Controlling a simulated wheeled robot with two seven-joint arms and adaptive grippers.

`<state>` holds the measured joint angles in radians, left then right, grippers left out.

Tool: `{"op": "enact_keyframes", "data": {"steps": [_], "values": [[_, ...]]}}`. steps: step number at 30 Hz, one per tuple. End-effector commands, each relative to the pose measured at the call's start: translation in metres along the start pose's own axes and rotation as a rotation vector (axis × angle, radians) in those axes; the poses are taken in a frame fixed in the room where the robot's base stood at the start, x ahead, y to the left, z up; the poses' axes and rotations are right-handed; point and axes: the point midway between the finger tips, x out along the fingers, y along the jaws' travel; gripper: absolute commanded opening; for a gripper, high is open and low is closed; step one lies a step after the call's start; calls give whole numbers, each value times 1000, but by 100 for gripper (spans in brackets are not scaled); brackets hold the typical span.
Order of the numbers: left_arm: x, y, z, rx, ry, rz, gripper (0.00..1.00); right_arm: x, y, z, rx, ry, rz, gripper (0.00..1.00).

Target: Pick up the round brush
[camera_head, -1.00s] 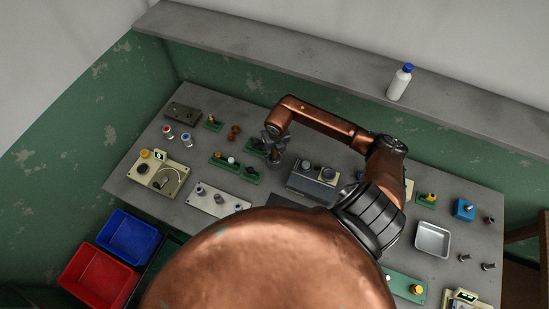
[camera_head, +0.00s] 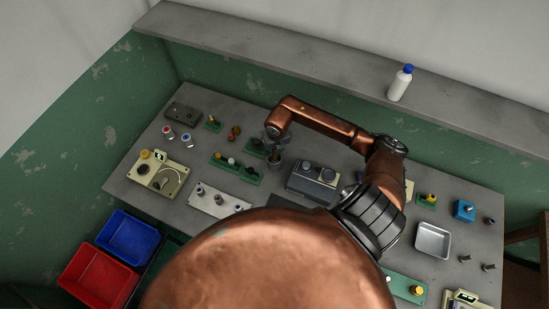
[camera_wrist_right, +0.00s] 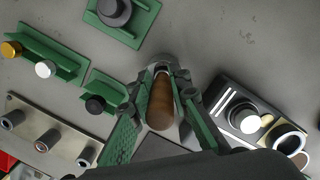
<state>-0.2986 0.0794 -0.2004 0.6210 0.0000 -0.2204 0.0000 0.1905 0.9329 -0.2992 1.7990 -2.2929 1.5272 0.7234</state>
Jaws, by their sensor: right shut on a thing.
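The round brush (camera_wrist_right: 161,106) shows in the right wrist view as a brown wooden handle with a paler, metal-like end, seen nearly end-on. My right gripper (camera_wrist_right: 160,80) is shut on it, with one finger on each side of the handle. In the head view, my right gripper (camera_head: 276,137) is above the middle of the back half of the table, and the brush is hard to make out there. The bristles are not clear in either view. My left gripper is not in view.
Green holders with knobs (camera_head: 236,166) stand just left of the gripper, and a grey box with dials (camera_head: 314,182) stands to its right. A metal plate with posts (camera_head: 217,200) lies in front. A white bottle (camera_head: 400,83) stands on the back ledge.

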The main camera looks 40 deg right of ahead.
Motion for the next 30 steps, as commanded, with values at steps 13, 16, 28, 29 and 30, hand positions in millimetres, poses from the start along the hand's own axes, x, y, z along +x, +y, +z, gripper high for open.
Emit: {"op": "enact_keyframes", "data": {"steps": [13, 16, 28, 29, 30], "values": [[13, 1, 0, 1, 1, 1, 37, -54, 0, 10, -3, -5, -2, 0], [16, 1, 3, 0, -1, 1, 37, -72, 0, 12, -1, -4, -1, 0], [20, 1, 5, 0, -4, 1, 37, -100, 0, 15, 0, 0, 0, 0], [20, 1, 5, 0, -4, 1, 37, -100, 0, 15, 0, 0, 0, 0], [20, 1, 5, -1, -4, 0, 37, -100, 0, 15, 0, 0, 0, 0]]}}
